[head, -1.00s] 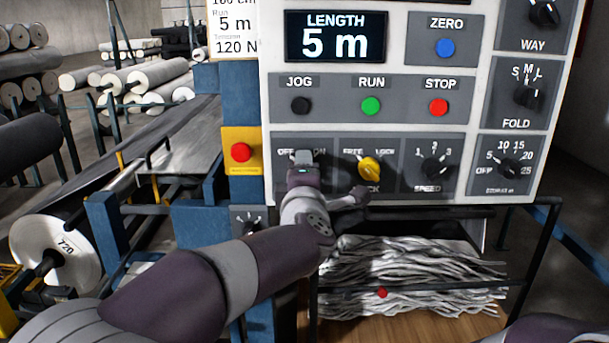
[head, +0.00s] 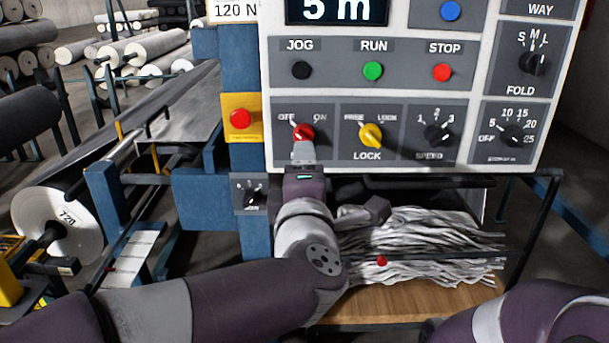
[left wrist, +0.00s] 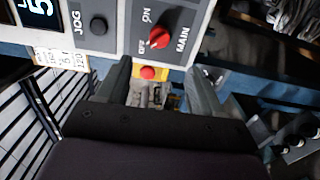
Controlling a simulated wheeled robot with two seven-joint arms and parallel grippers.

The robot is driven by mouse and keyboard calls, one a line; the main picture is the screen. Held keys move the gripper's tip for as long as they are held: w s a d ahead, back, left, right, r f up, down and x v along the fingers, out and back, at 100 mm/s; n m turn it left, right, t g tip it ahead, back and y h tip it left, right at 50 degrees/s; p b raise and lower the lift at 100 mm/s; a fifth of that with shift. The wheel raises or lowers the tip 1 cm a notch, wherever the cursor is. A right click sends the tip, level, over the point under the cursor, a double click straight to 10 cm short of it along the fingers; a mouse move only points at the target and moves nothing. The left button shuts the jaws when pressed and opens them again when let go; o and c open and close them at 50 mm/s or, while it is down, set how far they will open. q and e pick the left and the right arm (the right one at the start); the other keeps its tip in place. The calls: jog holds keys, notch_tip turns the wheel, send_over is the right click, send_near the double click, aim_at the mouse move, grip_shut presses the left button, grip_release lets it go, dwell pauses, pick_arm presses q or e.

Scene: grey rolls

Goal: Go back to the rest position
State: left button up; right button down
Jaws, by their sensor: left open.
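My left gripper (head: 304,152) is just below and in front of the red MAIN knob (head: 303,134) on the white control panel (head: 400,22). In the left wrist view its two fingers (left wrist: 158,70) stand apart with nothing held between them. The red knob also shows there (left wrist: 159,38), beyond the fingertips and clear of them. I cannot tell its setting for sure. My left arm comes in from the lower left. Part of my right arm shows at the bottom right, but its gripper is out of the picture.
A yellow LOCK knob (head: 370,136) and a black SPEED knob (head: 438,134) sit right of the MAIN knob. A red button on a yellow plate (head: 240,118) is to the left. Grey strands (head: 430,240) lie below the panel. A white roll (head: 55,222) stands at left.

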pick_arm(q)
jog(key=shift+s, duration=0.1)
jog(key=s+d+f+m+g+h, duration=0.2)
jog(key=d+f+m+g+h, duration=0.1)
jog(key=f+m, duration=0.4)
jog(key=s+d+f+m+g+h, duration=0.2)
jog(key=d+f+m+g+h, duration=0.2)
jog(key=f+m, duration=0.3)
jog(key=s+a+f+m+g+y, duration=0.2)
jog(key=s+a+f+m+g, duration=0.1)
jog(key=a+f, duration=0.35)
jog(key=s+a+f+m+g+y, duration=0.2)
jog(key=s+a+f+m+g, duration=0.15)
jog(key=a+f, duration=0.35)
jog(key=s+a+f+n+g+y, duration=0.1)
jog(key=s+a+f+g+y, duration=0.15)
jog(key=a, duration=0.25)
jog(key=s+a+f+g+y, duration=0.1)
jog(key=s+a+f, duration=0.3)
jog(key=a, duration=0.2)
notch_tip(320, 180, up, 16)
jog(key=a+n+p, duration=0.1)
jog(key=p, duration=1.4)
jog(key=shift+w+p, duration=0.4)
